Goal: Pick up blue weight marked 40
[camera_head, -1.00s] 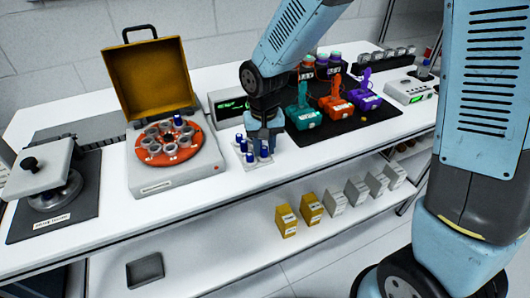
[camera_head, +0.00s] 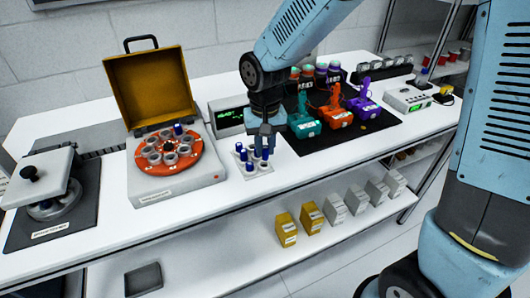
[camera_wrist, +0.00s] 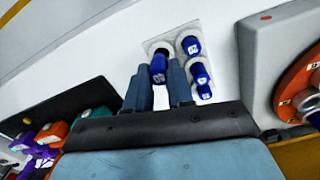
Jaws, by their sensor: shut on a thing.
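My gripper (camera_head: 264,142) is over a small white rack (camera_head: 241,165) of blue cylindrical weights on the bench. In the wrist view, my gripper (camera_wrist: 158,72) is shut on a blue weight (camera_wrist: 159,66) between its two fingers. A white number is on its end, too small to read surely. It looks nearer the camera than the other blue weights (camera_wrist: 192,46) (camera_wrist: 201,78), which stand in the rack's (camera_wrist: 151,43) other places. I cannot tell clearly how far its lower end is from the rack.
Left of the rack is a yellow-lidded device (camera_head: 180,190) with an orange rotor (camera_head: 168,164). A green-display box (camera_head: 227,117) stands behind. Boxes (camera_head: 286,229) are on the lower shelf.

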